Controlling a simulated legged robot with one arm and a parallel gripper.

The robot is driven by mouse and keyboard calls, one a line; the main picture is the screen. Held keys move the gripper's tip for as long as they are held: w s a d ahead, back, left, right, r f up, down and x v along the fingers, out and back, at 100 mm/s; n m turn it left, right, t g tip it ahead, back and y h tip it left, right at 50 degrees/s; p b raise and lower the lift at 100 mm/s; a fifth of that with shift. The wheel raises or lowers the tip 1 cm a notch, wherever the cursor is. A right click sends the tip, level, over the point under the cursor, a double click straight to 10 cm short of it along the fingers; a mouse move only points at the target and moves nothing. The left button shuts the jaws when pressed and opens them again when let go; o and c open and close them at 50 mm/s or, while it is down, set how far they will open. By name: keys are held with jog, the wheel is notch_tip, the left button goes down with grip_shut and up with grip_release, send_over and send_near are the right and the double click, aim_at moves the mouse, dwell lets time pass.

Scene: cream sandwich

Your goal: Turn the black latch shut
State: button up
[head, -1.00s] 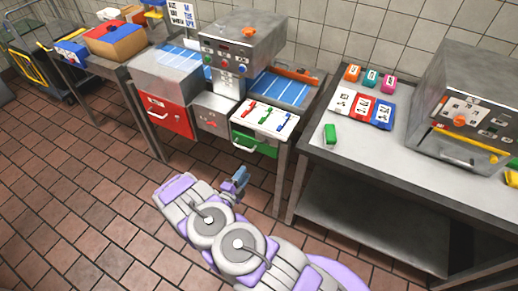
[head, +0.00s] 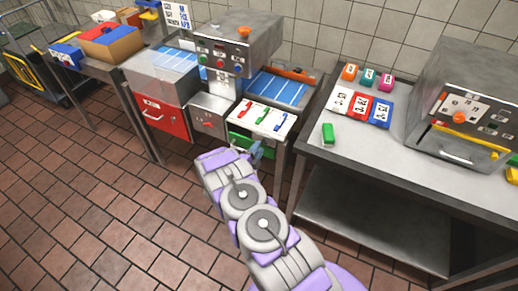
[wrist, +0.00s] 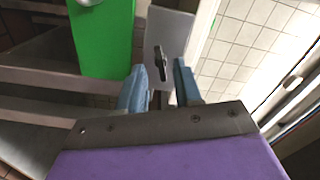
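The black latch (wrist: 161,64) shows in the wrist view as a small dark piece on a pale grey plate (wrist: 168,33). It lies between the tips of my open gripper (wrist: 160,80), seen from here; I cannot tell whether either finger touches it. The green drawer front (wrist: 103,40) is just left of the plate. In the head view my gripper (head: 256,150) is in front of the machine, by the green drawer (head: 249,143), which my arm partly covers. I cannot make out the latch in the head view.
The white panel (head: 262,118) with coloured levers is above the green drawer. The red drawer (head: 165,116) is to the left. A table (head: 408,146) with a green block (head: 328,132), cards and a grey oven (head: 465,110) stands at right. The tiled floor in front is clear.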

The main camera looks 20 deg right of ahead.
jog(key=shift+x, duration=0.8)
jog(key=shift+c, duration=0.2)
grip_shut()
